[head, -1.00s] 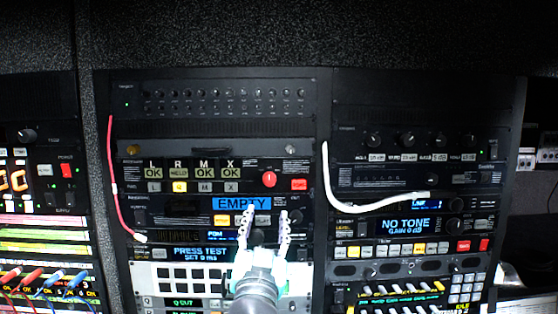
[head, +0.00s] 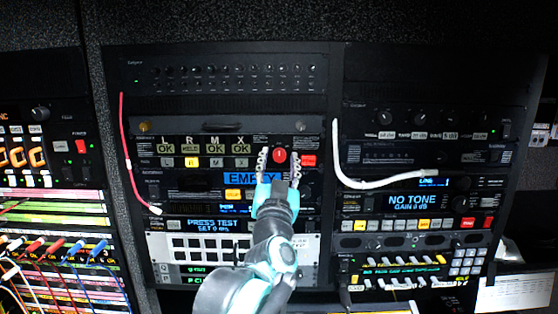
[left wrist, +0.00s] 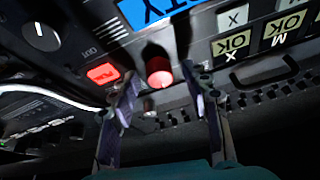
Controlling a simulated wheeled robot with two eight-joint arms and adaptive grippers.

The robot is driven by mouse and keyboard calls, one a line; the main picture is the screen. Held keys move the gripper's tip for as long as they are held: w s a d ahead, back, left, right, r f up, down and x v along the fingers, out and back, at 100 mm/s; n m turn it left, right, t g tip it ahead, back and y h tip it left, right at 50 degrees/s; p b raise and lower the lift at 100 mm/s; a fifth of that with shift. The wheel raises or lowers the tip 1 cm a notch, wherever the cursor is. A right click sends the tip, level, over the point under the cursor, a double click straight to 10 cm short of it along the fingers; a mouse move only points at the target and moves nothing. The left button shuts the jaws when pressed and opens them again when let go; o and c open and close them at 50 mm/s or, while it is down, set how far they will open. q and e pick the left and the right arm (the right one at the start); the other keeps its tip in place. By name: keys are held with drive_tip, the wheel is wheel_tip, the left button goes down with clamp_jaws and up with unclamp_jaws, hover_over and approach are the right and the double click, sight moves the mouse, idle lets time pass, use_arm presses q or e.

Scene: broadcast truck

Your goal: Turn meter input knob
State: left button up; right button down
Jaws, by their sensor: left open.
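The red round knob (head: 279,156) sits on the rack panel (head: 226,142) with the L, R, M and X OK tiles. It also shows in the left wrist view (left wrist: 159,73), with a white mark on its face. My left gripper (head: 280,153) is open, with one finger on each side of the knob in the head view. In the left wrist view the fingertips (left wrist: 160,78) straddle the knob's position, with gaps visible on both sides. I cannot tell how deep the fingers reach. My right gripper is not in view.
A red lit button (head: 309,160) is close beside the right finger. The blue EMPTY display (head: 251,179) lies just below, partly behind my gripper. A black knob (left wrist: 41,36) shows in the left wrist view. A white cable (head: 385,183) hangs at right, a red one (head: 130,160) at left.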

use_arm(q)
clamp_jaws()
drive_tip(key=shift+n+y, duration=0.4)
drive_tip(key=shift+n, duration=0.2)
drive_tip(key=n+y, duration=0.2)
drive_tip(key=n, duration=0.2)
drive_tip(key=shift+d+b, duration=0.15)
drive_tip(key=shift+b, duration=0.15)
drive_tip(key=n+y, duration=0.1)
drive_tip(key=n, duration=0.2)
drive_tip(key=n+g+y, duration=0.1)
drive_tip(key=n+y, duration=0.1)
drive_tip(key=n, duration=0.2)
drive_tip(key=shift+d+r+n+y, duration=0.1)
drive_tip(key=shift+n+y, duration=0.2)
drive_tip(key=shift+g, duration=0.3)
unclamp_jaws()
